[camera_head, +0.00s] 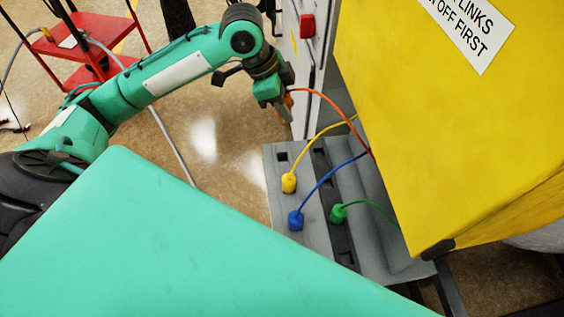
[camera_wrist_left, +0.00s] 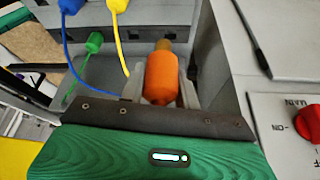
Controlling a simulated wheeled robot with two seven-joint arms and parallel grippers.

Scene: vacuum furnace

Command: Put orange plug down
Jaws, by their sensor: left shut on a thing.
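My left gripper (camera_head: 281,108) is shut on the orange plug (camera_wrist_left: 161,78), whose orange cable (camera_head: 330,100) arches right toward the yellow box. In the head view the plug is mostly hidden by the gripper, above the far end of the grey socket panel (camera_head: 322,240). In the left wrist view the plug sits between the two fingers, its brownish tip pointing away. A yellow plug (camera_head: 289,183), a blue plug (camera_head: 296,220) and a green plug (camera_head: 338,213) stand on the panel. I cannot tell whether the orange plug touches anything below. My right gripper does not show.
A large yellow box (camera_head: 440,130) with a warning label stands right of the panel. A grey cabinet with a red switch (camera_head: 307,26) is behind the gripper; the switch also shows in the left wrist view (camera_wrist_left: 307,122). A red cart (camera_head: 95,45) stands at the back left.

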